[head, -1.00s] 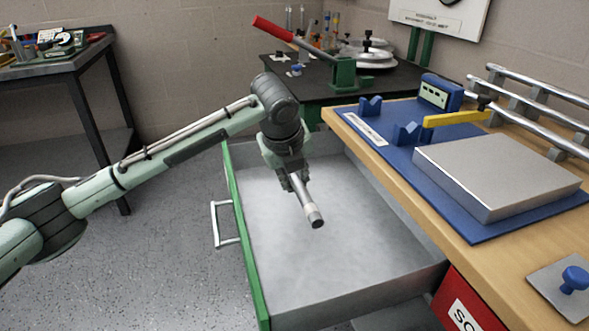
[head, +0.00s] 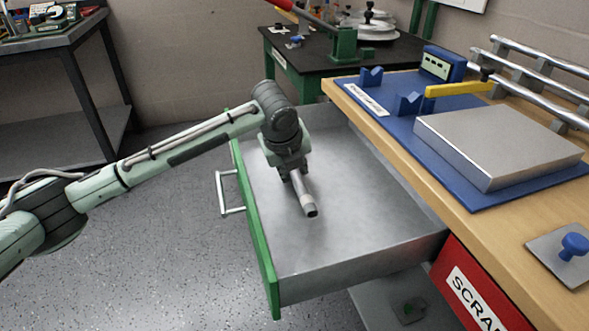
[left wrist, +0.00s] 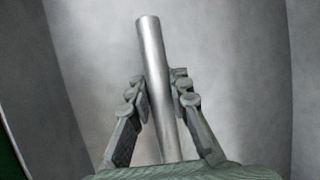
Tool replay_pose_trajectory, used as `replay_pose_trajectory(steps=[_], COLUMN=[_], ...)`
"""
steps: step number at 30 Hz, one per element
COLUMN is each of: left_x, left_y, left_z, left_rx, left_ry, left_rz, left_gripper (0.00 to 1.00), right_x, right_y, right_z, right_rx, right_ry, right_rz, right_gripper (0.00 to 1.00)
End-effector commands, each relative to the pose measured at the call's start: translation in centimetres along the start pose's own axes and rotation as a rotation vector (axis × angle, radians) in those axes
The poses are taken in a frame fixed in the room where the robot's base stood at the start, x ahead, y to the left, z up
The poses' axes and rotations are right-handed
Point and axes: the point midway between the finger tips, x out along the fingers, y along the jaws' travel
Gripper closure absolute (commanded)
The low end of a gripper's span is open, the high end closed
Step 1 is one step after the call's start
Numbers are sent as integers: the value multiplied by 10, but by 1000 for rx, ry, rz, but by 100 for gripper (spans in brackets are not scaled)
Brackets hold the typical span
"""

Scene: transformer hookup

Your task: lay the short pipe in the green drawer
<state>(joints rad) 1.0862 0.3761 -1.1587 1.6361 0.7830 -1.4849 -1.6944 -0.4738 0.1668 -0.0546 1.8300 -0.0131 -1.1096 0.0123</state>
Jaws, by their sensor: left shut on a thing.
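I cannot tell whether the pipe touches the floor. The drawer is otherwise empty where it shows. My right gripper is not in view.
The wooden bench (head: 470,190) stands to the right of the drawer, with a blue mat, a metal block (head: 500,140) and blue V-blocks (head: 410,103). A red scrap drawer (head: 470,290) is below it. A black table (head: 335,55) stands behind.

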Motion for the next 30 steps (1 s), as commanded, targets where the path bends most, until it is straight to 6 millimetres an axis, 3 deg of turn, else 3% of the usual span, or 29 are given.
replay_pose_trajectory(steps=[1,5,6,12,23,30], left_x=[10,10,10,10,4,-37], left_y=[8,8,8,7,4,3], left_z=[-10,-11,-11,-11,-10,-7], left_rx=[3,3,3,4,5,6], left_ry=[22,24,24,24,20,14], left_rz=[21,22,22,20,14,10], left_gripper=[100,100,81,58,58,58], right_x=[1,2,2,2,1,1], right_y=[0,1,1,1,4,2], right_z=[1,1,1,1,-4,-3], right_rx=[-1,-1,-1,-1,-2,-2], right_ry=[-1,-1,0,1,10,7], right_rz=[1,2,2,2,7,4], right_gripper=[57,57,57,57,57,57])
